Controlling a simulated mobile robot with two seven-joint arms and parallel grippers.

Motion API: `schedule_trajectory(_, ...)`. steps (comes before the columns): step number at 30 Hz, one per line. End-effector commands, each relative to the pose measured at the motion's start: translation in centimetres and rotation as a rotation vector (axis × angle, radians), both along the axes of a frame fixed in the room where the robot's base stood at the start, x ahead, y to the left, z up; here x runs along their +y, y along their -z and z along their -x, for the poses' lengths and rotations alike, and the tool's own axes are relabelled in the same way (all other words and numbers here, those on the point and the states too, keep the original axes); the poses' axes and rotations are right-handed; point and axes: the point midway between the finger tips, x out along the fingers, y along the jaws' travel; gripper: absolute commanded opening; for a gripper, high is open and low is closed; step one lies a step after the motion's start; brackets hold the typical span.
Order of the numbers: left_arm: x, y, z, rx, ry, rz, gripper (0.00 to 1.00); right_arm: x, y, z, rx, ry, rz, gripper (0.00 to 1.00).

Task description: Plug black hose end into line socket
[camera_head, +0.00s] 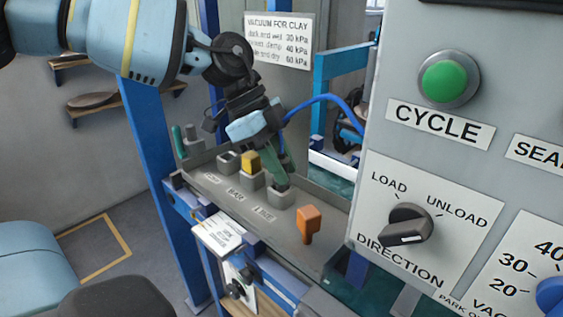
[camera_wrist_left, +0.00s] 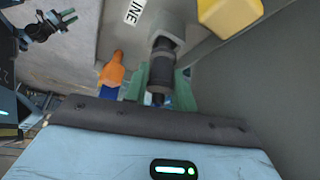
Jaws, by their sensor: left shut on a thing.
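My left gripper (camera_head: 277,168) has green fingers, and it also shows in the wrist view (camera_wrist_left: 160,88). It is shut on the black hose end (camera_wrist_left: 162,70), a dark cylinder between the fingers. A blue hose (camera_head: 322,98) runs up and right from behind the gripper. The line socket (camera_head: 281,197) is a grey block beside the LINE label. In the wrist view the hose end meets the mouth of the socket (camera_wrist_left: 166,42), roughly in line with it. I cannot tell how deep it sits. My fingers hide most of the hose end in the head view.
A yellow block (camera_head: 250,162) stands in the neighbouring socket, left of the line socket. An orange piece (camera_head: 307,224) stands to the right on the grey tray (camera_head: 225,198). The control panel (camera_head: 440,180) closes off the right side.

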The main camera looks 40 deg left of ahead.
Motion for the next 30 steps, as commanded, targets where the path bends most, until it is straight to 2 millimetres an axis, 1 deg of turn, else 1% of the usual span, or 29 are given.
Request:
schedule_trajectory(18,-0.03,0.82,-0.01,0.0,0.0,0.0,0.03,-0.02,0.69,0.42,0.011,-0.001,0.001,0.36)
schedule_trajectory(30,-0.01,1.01,-0.01,0.0,0.0,0.0,0.03,-0.01,0.63,0.3,0.007,0.0,0.0,0.36)
